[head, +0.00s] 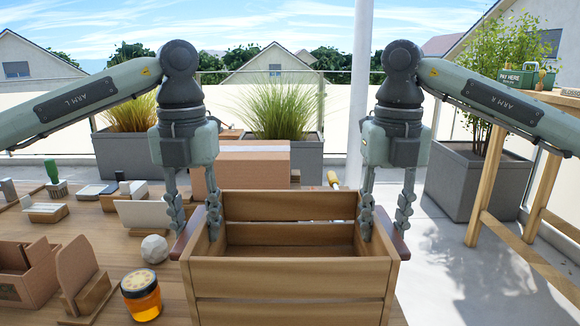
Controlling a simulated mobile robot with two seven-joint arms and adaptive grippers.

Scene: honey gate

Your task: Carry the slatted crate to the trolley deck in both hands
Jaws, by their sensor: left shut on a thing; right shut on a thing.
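The slatted crate (290,276) is a wooden box with horizontal slats, in the middle front of the head view. It looks level, and the part of its inside that shows is empty. My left gripper (194,222) is shut on its left end wall, with fingers on both sides of the wall. My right gripper (385,222) is shut on its right end wall in the same way. The crate's underside is hidden, so I cannot tell whether it touches the table. I cannot make out the trolley deck.
A wooden table (105,240) lies left of and behind the crate. On it are a honey jar (141,294), a whitish ball (154,249), a wooden holder (80,275) and a cardboard box (240,165). Paved floor (440,270) is open at right, before a wooden stand (495,230).

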